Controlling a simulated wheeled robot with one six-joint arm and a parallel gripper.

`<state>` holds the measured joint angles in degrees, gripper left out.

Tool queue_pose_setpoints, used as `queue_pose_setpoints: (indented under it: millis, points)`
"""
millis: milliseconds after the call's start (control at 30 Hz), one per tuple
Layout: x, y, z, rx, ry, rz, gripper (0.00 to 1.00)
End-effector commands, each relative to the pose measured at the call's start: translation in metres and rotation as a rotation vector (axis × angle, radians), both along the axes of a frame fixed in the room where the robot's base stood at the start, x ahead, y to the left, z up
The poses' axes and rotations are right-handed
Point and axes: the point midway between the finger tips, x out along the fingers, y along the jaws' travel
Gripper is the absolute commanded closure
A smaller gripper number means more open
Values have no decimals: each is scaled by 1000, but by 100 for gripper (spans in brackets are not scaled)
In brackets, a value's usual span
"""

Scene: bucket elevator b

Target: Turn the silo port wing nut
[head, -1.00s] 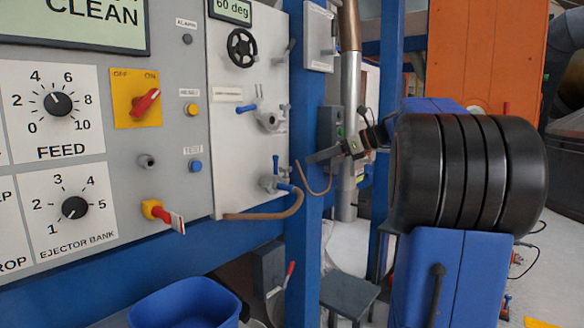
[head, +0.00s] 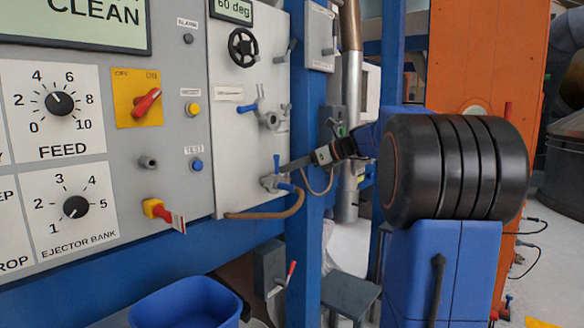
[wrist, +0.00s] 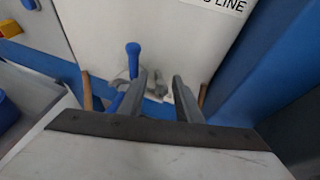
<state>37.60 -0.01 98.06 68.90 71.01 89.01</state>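The white panel (head: 235,185) carries several fittings. No readable label marks the silo port wing nut, so I cannot tell for certain which part it is. In the wrist view, my gripper's two fingers (wrist: 160,82) stand apart. A grey fitting (wrist: 158,90) shows between and beyond them, with a blue handle (wrist: 132,62) left of the left finger. Contact cannot be told.
A blue post (head: 305,150) stands just right of the panel. A black handwheel (head: 242,47) and another handle (head: 284,52) are higher up. The brown hose (head: 265,213) loops below the lower fitting. A blue bin (head: 185,303) stands below the panel.

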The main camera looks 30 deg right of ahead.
Motion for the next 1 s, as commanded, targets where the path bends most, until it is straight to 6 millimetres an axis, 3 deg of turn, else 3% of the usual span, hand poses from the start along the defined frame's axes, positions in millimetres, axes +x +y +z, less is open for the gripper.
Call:
queue_pose_setpoints:
  millis: [33,167,1000]
  points:
    - [0,0,0,0,0,0,69]
    - [0,0,0,0,0,0,100]
    - [-1,2,0,0,1,5,100]
